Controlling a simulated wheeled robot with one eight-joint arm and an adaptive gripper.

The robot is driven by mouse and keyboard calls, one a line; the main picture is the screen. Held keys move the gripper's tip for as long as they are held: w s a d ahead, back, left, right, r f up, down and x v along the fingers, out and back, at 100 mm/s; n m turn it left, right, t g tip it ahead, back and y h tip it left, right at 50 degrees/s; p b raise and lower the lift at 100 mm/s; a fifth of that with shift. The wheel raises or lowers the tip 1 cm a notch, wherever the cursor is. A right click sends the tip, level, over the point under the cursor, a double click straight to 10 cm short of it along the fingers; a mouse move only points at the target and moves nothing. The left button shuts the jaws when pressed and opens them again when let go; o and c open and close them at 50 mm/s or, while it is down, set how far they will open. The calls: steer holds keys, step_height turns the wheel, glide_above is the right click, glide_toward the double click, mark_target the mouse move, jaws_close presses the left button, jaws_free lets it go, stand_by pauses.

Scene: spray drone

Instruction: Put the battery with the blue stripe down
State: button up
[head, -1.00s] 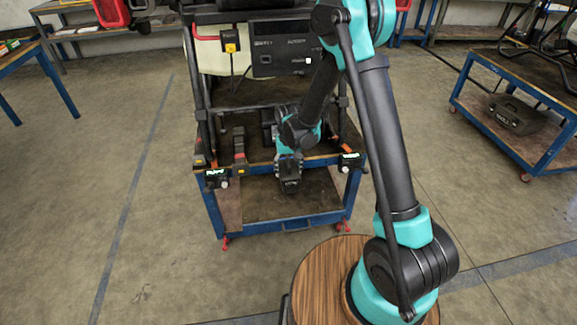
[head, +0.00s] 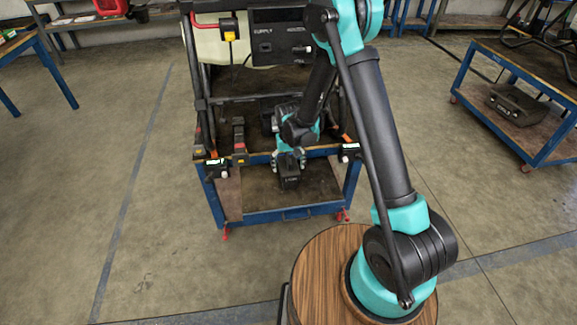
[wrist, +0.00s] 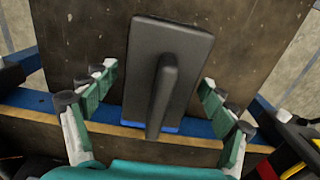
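The battery (wrist: 190,60) is a dark grey block with a raised handle, and a bit of blue shows at its lower end in the wrist view. It lies between my gripper's (wrist: 160,85) spread fingers. The fingers stand wide of the handle, with a visible gap on the left; contact on the right is hard to judge. In the head view the battery (head: 289,182) is just below my gripper (head: 288,163), in front of the trolley's (head: 257,217) upper shelf edge. I cannot tell what it rests on.
Another dark battery-like block (head: 239,146) is on the trolley's upper shelf, to the left. Small lit black devices, left (head: 216,168) and right (head: 349,151), sit at the front corners. The lower shelf (head: 255,195) has bare room. A workbench (head: 530,130) stands at right.

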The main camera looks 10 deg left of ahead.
steer(key=shift+r, duration=0.15)
step_height(320, 180, up, 12)
steer(key=shift+d+r, duration=0.1)
steer(key=shift+d, duration=0.05)
steer(key=s+d+r+m+t, duration=0.1)
steer(key=s+d+r, duration=0.1)
steer(key=d, duration=0.3)
steer(key=s+d+r, duration=0.1)
steer(key=d+r, duration=0.2)
steer(key=d, duration=0.1)
steer(key=s+d+m+t, duration=0.2)
steer(key=s+d+t, duration=0.1)
steer(key=s+d, duration=1.4)
steer(key=shift+d+r, duration=0.4)
steer(key=shift+d, duration=0.4)
